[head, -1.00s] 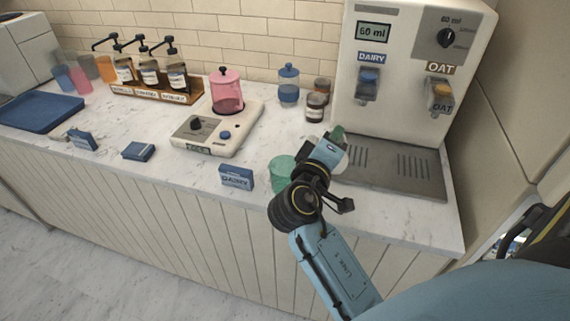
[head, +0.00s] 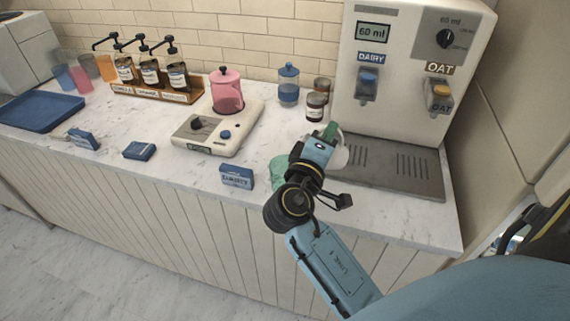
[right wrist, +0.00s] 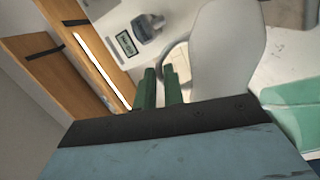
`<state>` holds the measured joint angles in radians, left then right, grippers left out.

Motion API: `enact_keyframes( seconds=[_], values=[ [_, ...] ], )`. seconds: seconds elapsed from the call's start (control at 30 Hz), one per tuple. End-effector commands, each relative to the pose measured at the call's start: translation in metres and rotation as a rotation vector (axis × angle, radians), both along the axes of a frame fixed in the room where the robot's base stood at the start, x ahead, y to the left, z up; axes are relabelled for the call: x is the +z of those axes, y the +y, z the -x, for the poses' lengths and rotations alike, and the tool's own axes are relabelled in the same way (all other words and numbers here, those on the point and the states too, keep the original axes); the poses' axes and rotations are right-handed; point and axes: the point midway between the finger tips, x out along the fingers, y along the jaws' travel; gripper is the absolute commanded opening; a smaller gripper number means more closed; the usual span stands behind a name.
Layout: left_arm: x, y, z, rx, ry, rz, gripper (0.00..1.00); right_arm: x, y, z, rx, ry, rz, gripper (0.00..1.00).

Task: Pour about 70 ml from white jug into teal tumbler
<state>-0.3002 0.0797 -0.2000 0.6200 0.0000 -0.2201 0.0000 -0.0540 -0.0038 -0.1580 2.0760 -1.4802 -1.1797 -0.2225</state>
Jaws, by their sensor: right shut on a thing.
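My right gripper (head: 330,132) is shut on the white jug (head: 342,156), holding it at the front of the milk machine. The jug is mostly hidden behind the gripper in the head view. The right wrist view shows the pale jug body (right wrist: 226,45) just beyond the green fingers (right wrist: 160,88). The teal tumbler (head: 278,172) stands on the counter, left of my right gripper and partly covered by it. Its teal side (right wrist: 302,108) shows at the right of the wrist view. I cannot see any liquid, nor the jug's spout. My left gripper is not in view.
The milk machine (head: 407,75) with its drip tray (head: 400,170) stands to the right. A blue-labelled box (head: 236,176) lies left of the tumbler. Dark jars (head: 316,107) stand behind the gripper.

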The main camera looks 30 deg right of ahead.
Motion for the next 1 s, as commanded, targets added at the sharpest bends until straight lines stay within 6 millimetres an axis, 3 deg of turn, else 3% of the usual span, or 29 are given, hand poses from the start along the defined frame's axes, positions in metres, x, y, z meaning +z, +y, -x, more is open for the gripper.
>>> enact_keyframes(
  seconds=[1.0],
  values=[
    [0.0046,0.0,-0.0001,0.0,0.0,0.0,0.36,0.0054,0.0051,-0.0034,0.0,0.039,0.065,0.0]
  ],
)
